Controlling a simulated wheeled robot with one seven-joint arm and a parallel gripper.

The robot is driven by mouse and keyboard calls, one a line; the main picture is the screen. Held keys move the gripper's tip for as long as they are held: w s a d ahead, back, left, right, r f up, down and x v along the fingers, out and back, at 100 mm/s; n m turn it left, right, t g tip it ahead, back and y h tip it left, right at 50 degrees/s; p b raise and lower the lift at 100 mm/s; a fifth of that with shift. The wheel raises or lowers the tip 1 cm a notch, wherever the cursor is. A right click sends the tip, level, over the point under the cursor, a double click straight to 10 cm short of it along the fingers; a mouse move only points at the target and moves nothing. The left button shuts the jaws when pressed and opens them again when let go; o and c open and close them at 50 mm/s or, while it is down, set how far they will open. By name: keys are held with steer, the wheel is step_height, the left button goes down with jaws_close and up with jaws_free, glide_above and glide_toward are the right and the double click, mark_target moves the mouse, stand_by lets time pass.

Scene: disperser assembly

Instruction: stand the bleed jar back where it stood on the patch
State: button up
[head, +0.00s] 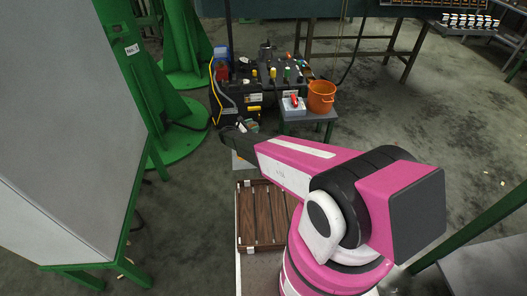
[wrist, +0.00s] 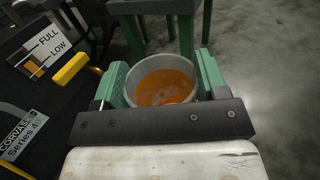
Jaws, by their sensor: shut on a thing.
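The bleed jar (wrist: 163,88) is a round, pale grey, open-topped vessel with orange liquid inside, seen from above in the wrist view. My gripper (wrist: 162,78) has its green fingers on the jar's left and right sides and is shut on it. The jar's lower part and base are hidden, so I cannot tell whether it touches the floor. In the head view my arm reaches toward the black machine (head: 255,97) and covers most of the gripper; the jar is not clear there. I cannot make out the patch in either view.
The machine stands close left of the jar, with a yellow handle (wrist: 72,68) and a FULL/LOW label (wrist: 42,50). Green table legs (wrist: 187,32) stand just beyond the jar. An orange bucket (head: 321,98) sits on the small table. Bare floor (wrist: 262,75) lies right.

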steer(key=f, duration=0.3)
steer(key=a+f, duration=0.1)
steer(key=f, duration=0.2)
steer(key=w+a+f, duration=0.1)
steer(key=f, duration=0.2)
steer(key=shift+w+f, duration=0.1)
steer(key=shift+f, duration=0.25)
steer(key=shift+w+d+f, duration=1.1)
steer(key=shift+d+f, duration=0.45)
steer(key=shift+f, duration=0.25)
steer(key=shift+w+d+f, duration=1.1)
steer(key=shift+d+f, duration=0.4)
steer(key=shift+f, duration=0.25)
steer(key=shift+w+d+f, duration=1.1)
steer(key=shift+d+f, duration=0.45)
steer(key=shift+f, duration=0.25)
steer(key=shift+f, duration=0.15)
steer(key=o, duration=1.2)
steer(key=shift+o, duration=0.2)
